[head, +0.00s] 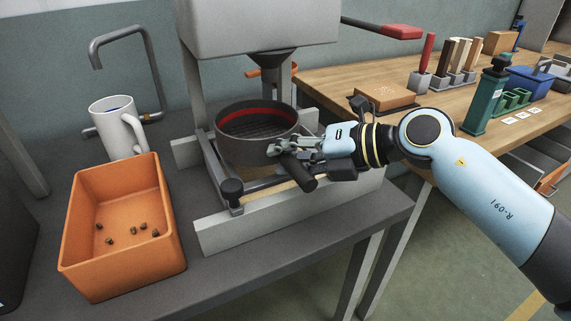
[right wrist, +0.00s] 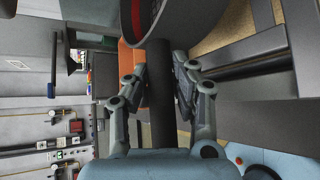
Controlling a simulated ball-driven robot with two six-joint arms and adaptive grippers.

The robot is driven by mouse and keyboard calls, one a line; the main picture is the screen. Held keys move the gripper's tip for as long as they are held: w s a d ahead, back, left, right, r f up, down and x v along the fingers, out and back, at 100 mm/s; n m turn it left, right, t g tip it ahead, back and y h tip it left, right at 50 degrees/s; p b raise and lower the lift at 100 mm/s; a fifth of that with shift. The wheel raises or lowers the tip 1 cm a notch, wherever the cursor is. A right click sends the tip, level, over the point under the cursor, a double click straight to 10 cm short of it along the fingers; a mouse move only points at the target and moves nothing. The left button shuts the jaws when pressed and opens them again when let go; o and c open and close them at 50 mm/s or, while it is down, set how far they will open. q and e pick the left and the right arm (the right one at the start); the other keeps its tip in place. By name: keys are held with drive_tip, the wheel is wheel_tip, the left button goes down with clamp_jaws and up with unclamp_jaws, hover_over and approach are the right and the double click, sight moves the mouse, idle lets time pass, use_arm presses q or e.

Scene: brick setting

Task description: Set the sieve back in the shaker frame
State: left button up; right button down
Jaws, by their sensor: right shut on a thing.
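The sieve (head: 257,133) is a round grey pan with a red band inside and a mesh floor. It is over the shaker frame (head: 213,168), under the hopper; I cannot tell whether it rests fully in the frame. My right gripper (head: 284,148) is shut on the sieve's dark handle (head: 300,172), at the pan's right side. In the right wrist view the handle (right wrist: 160,105) runs between the two fingers, and part of the sieve's wall (right wrist: 133,22) shows above. My left gripper is not in view.
An orange bin (head: 125,262) with several small brown pieces stands front left, with a white mug (head: 117,128) behind it. The hopper (head: 262,25) hangs above the sieve. A pale rail (head: 235,232) borders the frame's front. A wooden bench (head: 345,84) with blocks and bottles is at right.

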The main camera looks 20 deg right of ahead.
drive_tip(key=shift+f, duration=0.65)
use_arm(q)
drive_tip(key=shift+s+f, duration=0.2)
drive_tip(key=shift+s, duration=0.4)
use_arm(e)
drive_tip(key=shift+f, duration=0.1)
drive_tip(key=shift+f, duration=0.4)
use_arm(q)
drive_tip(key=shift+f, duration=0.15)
use_arm(e)
drive_tip(key=c, duration=1.1)
unclamp_jaws()
drive_tip(key=shift+f, duration=0.1)
drive_tip(key=shift+r, duration=0.2)
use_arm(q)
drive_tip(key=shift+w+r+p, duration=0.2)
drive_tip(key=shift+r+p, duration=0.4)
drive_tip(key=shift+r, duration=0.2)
use_arm(e)
drive_tip(key=v, duration=1.2)
drive_tip(key=shift+r, duration=0.35)
